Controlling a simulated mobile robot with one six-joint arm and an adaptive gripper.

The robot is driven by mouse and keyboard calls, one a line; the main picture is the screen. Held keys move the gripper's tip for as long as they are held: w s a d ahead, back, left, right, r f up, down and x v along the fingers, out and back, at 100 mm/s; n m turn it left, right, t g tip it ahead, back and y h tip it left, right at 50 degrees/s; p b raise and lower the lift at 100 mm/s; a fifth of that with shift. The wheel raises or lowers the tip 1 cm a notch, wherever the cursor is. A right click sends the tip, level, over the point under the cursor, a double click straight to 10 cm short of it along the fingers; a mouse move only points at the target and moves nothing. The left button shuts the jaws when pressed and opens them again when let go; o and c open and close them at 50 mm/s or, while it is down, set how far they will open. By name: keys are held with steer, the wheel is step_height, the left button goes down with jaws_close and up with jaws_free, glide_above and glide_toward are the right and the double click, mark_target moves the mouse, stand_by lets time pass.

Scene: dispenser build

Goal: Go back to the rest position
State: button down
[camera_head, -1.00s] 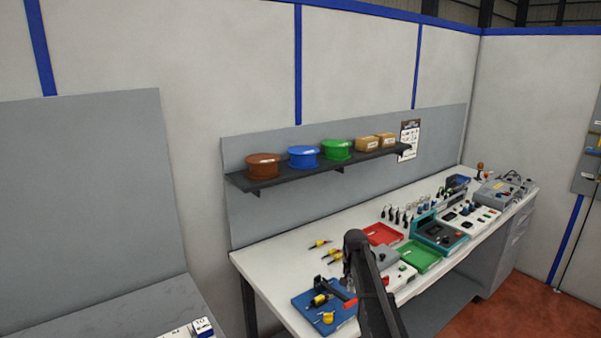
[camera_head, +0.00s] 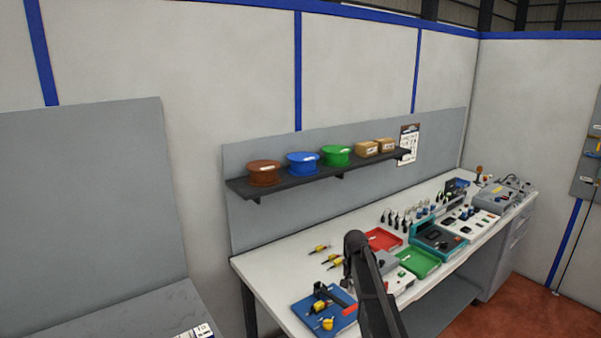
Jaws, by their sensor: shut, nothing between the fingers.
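My dark arm (camera_head: 375,295) rises from the bottom edge in the head view, in front of the workbench (camera_head: 275,270). Its rounded joint (camera_head: 356,240) is at the top. A blue board (camera_head: 304,312) lies on the bench's near left corner, just left of my arm. It carries small dark and yellow parts (camera_head: 327,324) and a red piece (camera_head: 350,310), partly hidden by my arm.
Yellow-and-black tools (camera_head: 333,260) lie behind the board. A red tray (camera_head: 383,238), green tray (camera_head: 420,263) and teal device (camera_head: 437,240) stand right of my arm. A shelf (camera_head: 290,187) with spools hangs above. Another bench (camera_head: 130,320) is at lower left.

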steer(key=s+f+n+b, duration=0.2)
steer(key=s+n, duration=0.2)
steer(key=s, duration=2.4)
steer(key=shift+s+f+n+b, duration=0.3)
